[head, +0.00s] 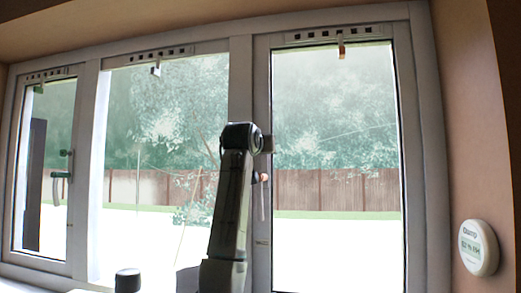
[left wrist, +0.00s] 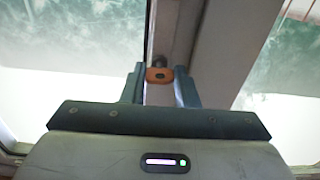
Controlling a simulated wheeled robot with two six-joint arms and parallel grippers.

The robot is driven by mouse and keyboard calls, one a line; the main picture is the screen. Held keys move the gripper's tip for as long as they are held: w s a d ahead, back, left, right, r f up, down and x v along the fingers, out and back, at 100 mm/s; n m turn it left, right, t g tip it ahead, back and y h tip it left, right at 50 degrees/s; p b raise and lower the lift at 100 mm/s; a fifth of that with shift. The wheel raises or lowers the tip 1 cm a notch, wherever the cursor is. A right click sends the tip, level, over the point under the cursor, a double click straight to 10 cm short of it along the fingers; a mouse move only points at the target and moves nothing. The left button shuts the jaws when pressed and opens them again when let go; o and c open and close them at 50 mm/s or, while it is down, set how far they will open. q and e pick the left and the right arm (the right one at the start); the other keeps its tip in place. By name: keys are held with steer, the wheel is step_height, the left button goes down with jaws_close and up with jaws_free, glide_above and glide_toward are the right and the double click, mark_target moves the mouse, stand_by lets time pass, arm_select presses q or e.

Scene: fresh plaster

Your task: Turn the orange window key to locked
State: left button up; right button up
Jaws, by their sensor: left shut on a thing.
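The orange window key (left wrist: 159,75) sits on the pale window frame, between the two fingers of my left gripper (left wrist: 160,70) in the left wrist view. The fingers are shut on it from both sides. A dark round part shows just beyond the key. In the head view my left arm rises in front of the post between the middle and right panes and hides most of the gripper. A small orange-pink bit (head: 264,177) shows beside the arm, above a pale handle (head: 262,203). I cannot tell the lock's state. My right gripper is not in view.
The white window frame (head: 427,160) surrounds three panes. A green handle (head: 61,175) is on the left pane. Small tags hang from the top vents, one of them orange (head: 341,50). A round white device (head: 478,248) is on the right wall.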

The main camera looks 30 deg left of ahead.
arm_select(q)
steer(key=n, duration=0.3)
steer(key=n+b, duration=0.1)
steer(key=n, duration=0.4)
steer(key=shift+n, duration=0.3)
steer(key=n+b, duration=0.1)
steer(key=n, duration=0.4)
steer(key=shift+n, duration=1.9)
steer(key=o, duration=1)
